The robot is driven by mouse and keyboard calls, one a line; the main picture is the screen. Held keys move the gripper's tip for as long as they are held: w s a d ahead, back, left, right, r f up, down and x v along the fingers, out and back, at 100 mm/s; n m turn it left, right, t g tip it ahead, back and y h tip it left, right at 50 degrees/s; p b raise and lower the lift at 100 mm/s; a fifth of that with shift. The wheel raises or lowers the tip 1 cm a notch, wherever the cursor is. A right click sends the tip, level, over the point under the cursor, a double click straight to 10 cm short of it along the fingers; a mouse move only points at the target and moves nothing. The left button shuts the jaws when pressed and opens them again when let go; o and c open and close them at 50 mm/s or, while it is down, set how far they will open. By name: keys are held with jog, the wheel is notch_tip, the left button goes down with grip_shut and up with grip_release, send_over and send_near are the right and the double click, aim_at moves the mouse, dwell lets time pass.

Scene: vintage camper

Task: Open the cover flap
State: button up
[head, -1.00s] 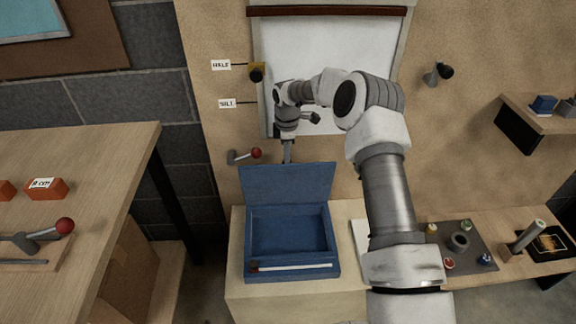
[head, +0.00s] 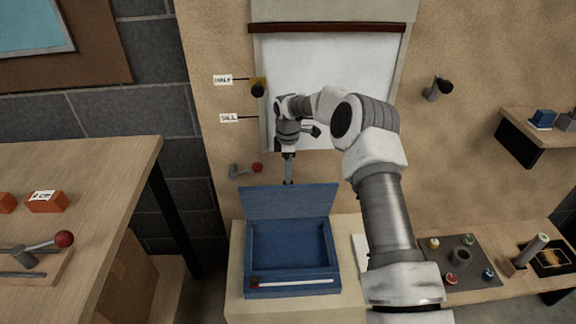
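A blue box (head: 335,245) stands on a pale wooden counter, open at the top with an empty-looking inside. Its blue lid flap (head: 288,202) is raised at the back edge, tilted up toward the wall. My gripper (head: 289,180) points down just behind the lid's top edge, near its middle. The fingertips are partly hidden by the lid, so I cannot tell whether they touch it or how far apart they are. A white stick with a dark red tip (head: 295,282) lies along the box's front rim.
A red-knobbed lever (head: 256,168) sticks out of the wall left of my gripper. A white panel with a brown bar (head: 330,28) is behind my arm. A dark mat (head: 437,248) with small items lies right of the box. A wooden table (head: 110,165) stands at left.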

jog(key=shift+g, duration=0.3)
jog(key=f, duration=0.1)
jog(key=s+f, duration=0.1)
jog(key=f, duration=0.2)
jog(key=shift+s+d+f, duration=0.1)
jog(key=shift+s+d, duration=0.05)
jog(key=shift+s, duration=0.25)
jog(key=shift+w+r, duration=0.1)
jog(key=shift+r, duration=0.4)
notch_tip(320, 180, up, 20)
jog(key=p, duration=0.3)
jog(key=shift+r+p, duration=0.15)
jog(key=shift+p, duration=0.2)
jog(key=shift+w, duration=0.15)
jog(key=shift+c, duration=0.4)
